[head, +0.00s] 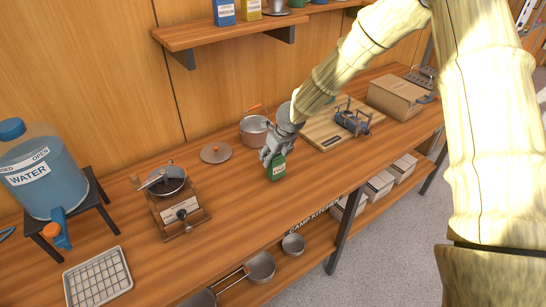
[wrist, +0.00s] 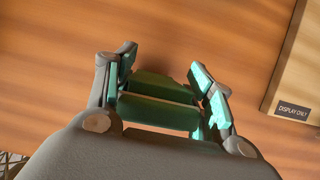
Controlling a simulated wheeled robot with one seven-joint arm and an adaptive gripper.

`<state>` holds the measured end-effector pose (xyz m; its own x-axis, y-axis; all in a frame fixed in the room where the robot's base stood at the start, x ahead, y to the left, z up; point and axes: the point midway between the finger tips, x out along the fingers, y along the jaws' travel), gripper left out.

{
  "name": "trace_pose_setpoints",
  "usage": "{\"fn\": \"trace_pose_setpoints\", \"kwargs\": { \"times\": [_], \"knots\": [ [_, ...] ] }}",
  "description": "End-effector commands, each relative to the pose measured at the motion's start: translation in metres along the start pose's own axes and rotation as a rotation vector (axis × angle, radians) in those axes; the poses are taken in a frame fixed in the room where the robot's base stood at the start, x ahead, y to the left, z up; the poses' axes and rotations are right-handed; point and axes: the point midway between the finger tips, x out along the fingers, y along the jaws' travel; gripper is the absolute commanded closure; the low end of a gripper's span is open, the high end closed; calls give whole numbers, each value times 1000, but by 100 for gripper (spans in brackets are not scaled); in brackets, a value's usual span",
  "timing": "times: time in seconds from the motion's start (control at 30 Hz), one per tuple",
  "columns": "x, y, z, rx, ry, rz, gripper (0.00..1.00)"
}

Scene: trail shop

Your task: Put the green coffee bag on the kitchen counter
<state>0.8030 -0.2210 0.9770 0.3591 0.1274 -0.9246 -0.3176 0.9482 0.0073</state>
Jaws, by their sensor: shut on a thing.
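The green coffee bag (head: 277,169) is upright in the head view, low at the wooden kitchen counter (head: 240,205). My gripper (head: 272,156) is shut on its upper part. In the wrist view the bag's green top (wrist: 158,88) lies between the two fingers of my gripper (wrist: 160,92), with the counter's wood (wrist: 60,50) beyond. The bag's base looks on or very close to the counter top; I cannot tell if it touches. My gripper hides the upper part of the bag in the head view.
A pot (head: 255,130) stands just behind my gripper, its lid (head: 215,152) to the left. A cutting board (head: 322,133) with a camp stove (head: 352,119) lies to the right. The counter's front edge is close; wood between grinder and bag is clear.

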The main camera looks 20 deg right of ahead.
Motion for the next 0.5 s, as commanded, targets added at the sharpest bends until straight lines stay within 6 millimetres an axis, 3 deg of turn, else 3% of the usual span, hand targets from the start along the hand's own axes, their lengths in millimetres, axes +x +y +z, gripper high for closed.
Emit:
{"fn": "trace_pose_setpoints", "kwargs": {
  "times": [0.5],
  "knots": [
    [12,0,-4,0,-2,0,76]
  ]
}}
